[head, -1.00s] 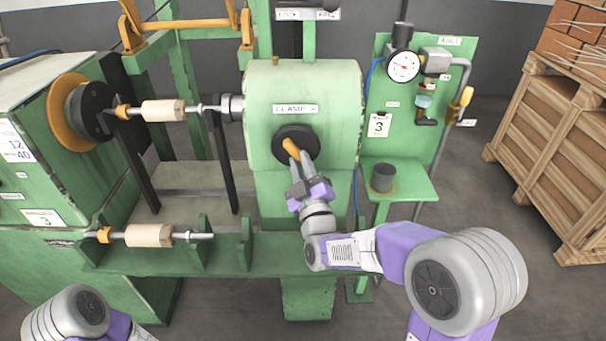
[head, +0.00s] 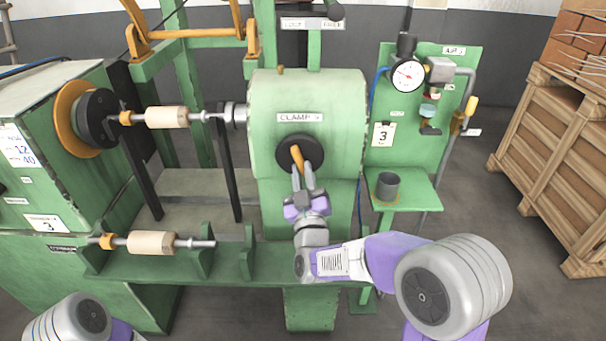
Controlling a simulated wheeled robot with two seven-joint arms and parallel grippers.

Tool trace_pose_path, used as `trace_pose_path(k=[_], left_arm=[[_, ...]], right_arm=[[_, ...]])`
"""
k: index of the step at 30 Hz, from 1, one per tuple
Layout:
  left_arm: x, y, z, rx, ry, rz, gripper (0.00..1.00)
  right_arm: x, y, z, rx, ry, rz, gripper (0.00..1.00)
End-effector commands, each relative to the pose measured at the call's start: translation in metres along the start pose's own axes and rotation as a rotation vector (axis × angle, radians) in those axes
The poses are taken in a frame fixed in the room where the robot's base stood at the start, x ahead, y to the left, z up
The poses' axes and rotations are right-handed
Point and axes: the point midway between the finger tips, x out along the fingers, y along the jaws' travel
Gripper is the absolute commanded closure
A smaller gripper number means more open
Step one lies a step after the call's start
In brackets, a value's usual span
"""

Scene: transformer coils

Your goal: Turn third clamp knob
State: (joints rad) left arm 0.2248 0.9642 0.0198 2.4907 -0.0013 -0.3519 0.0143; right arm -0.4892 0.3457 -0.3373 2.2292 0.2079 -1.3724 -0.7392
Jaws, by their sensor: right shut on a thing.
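The clamp knob is a black disc (head: 285,153) with an orange bar handle (head: 297,155) across it. It sits on the green housing below a label that reads CLAMP and a partly legible mark (head: 300,118). My right gripper (head: 302,180) reaches up from below and is shut on the orange handle's lower end. The handle stands close to upright, tilted slightly. My left arm (head: 75,322) shows only at the bottom left corner, and its gripper is out of view.
A wooden coil former (head: 166,117) is held on the spindle left of the housing. A second one (head: 152,244) lies on the lower rack. A pressure gauge (head: 408,75) and a grey cup (head: 388,186) are on the right. A wooden crate (head: 560,150) stands far right.

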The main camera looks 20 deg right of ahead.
Motion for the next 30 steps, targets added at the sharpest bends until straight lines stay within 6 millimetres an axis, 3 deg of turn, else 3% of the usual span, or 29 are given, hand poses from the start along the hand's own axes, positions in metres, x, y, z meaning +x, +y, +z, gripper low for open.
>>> trace_pose_path(k=[2, 3, 7, 18, 30], left_arm=[[0.000, 0.000, 0.000, 0.000, 0.000, 0.000, 0.57], [0.000, 0.000, 0.000, 0.000, 0.000, 0.000, 0.57], [0.000, 0.000, 0.000, 0.000, 0.000, 0.000, 0.57], [0.000, 0.000, 0.000, 0.000, 0.000, 0.000, 0.57], [-0.004, 0.001, 0.000, 0.000, 0.000, 0.000, 0.57]], right_arm=[[0.000, 0.000, -0.001, 0.004, 0.003, 0.001, 1.00], [0.000, 0.000, -0.001, 0.004, 0.003, 0.001, 0.76], [0.000, 0.000, -0.001, 0.002, 0.002, 0.001, 0.56], [-0.005, 0.000, 0.000, 0.001, 0.001, -0.001, 0.55], [-0.063, -0.001, 0.000, 0.001, 0.000, -0.002, 0.55]])
